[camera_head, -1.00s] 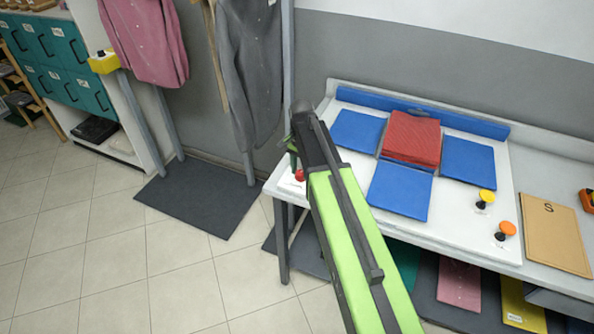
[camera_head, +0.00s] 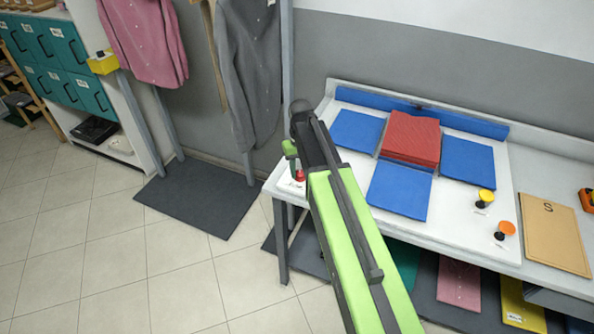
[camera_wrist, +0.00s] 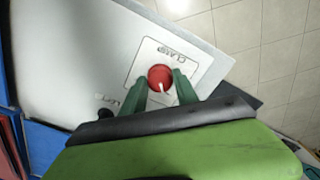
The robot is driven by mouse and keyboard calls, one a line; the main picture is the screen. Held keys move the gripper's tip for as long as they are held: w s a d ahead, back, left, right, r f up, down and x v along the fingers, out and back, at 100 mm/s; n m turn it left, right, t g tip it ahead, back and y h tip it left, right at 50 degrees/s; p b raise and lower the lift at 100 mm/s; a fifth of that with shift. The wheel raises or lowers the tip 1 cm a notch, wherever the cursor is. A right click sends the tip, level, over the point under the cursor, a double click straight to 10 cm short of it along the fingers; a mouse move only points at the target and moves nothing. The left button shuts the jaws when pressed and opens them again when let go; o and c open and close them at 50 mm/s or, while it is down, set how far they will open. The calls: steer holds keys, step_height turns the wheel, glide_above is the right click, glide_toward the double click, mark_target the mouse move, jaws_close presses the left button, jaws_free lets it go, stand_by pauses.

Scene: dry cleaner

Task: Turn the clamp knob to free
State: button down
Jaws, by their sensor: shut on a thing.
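The red clamp knob (camera_wrist: 160,77) is round with a white pointer line, on a white plate (camera_wrist: 143,60) lettered CLAMP at the table's corner. In the wrist view the pointer line points down the picture, slightly to the right. My gripper (camera_wrist: 161,83) has its green fingers on both sides of the knob, shut on it. In the head view the knob (camera_head: 299,175) shows as a small red spot beside my arm, at the left end of the white table (camera_head: 460,225). A second label by the left finger is partly hidden.
Blue panels (camera_head: 400,188) and a folded red cloth (camera_head: 411,138) lie on the table. A yellow knob (camera_head: 486,196) and an orange knob (camera_head: 506,228) stand at its right. Hanging shirts (camera_head: 250,70) are behind left. The tiled floor at left is mostly open.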

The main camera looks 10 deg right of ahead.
mark_target(300, 172)
steer(key=shift+w+n, duration=0.15)
steer(key=shift+n, duration=0.45)
steer(key=c, duration=0.9)
jaws_free()
steer(key=shift+f, duration=0.1)
steer(key=shift+r+p, duration=0.6)
steer(key=shift+r, duration=0.05)
step_height(300, 172, up, 16)
steer(key=p, duration=1.6)
steer(key=shift+r, duration=0.15)
